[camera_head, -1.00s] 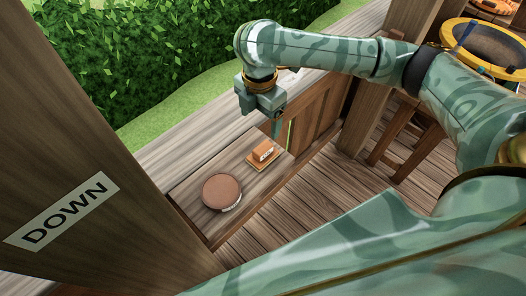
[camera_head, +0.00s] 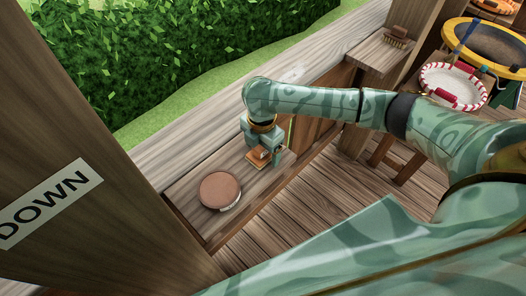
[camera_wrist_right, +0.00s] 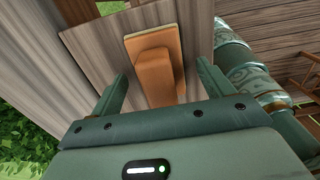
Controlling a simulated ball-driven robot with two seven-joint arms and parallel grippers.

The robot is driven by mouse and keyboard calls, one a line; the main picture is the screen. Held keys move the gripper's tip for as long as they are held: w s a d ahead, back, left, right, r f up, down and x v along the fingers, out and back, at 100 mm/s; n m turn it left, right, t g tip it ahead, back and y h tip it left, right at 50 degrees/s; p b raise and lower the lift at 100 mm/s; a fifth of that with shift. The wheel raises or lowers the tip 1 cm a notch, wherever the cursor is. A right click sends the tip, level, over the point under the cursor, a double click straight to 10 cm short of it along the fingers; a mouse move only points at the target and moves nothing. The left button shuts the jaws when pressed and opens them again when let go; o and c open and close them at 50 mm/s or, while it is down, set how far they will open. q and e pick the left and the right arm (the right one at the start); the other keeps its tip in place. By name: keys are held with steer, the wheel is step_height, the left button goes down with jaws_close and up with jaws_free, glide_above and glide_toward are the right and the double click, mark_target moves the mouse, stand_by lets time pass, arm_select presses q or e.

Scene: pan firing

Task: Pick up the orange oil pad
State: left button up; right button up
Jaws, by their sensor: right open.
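The orange oil pad (camera_head: 258,155) lies on a wooden shelf (camera_head: 185,193) in the head view, partly hidden by my right gripper. My right gripper (camera_head: 265,158) is right above it, pointing down. In the right wrist view the oil pad (camera_wrist_right: 157,62) is an orange block with a raised grip and a pale edge. It shows ahead of and between the two open fingers of the right gripper (camera_wrist_right: 160,84). The fingers stand apart from it on both sides, with nothing held. My left gripper is not in view.
A round brown disc (camera_head: 219,189) lies on the shelf left of the pad. A post with a DOWN sign (camera_head: 42,205) stands at the left. A brush (camera_head: 396,36) sits on a ledge, and a red-and-white rimmed basket (camera_head: 453,84) is at the right. A hedge is behind.

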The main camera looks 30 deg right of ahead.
steer(key=shift+f, duration=0.2)
steer(key=c, duration=1.1)
steer(key=shift+r, duration=0.1)
steer(key=shift+r, duration=0.25)
step_height(320, 180, up, 2)
steer(key=shift+w+r+p, duration=0.1)
steer(key=shift+r+p, duration=0.1)
steer(key=shift+p, duration=0.25)
steer(key=s+a+r+p, duration=0.1)
steer(key=s+a+r, duration=0.1)
steer(key=s+r, duration=0.1)
steer(key=s+a+r+p, duration=0.1)
steer(key=s+a+r, duration=0.1)
steer(key=s, duration=0.3)
steer(key=s+a+r+p, duration=0.2)
steer(key=s+r, duration=0.2)
steer(key=r, duration=0.1)
steer(key=shift+s+a, duration=0.15)
steer(key=shift+s, duration=0.25)
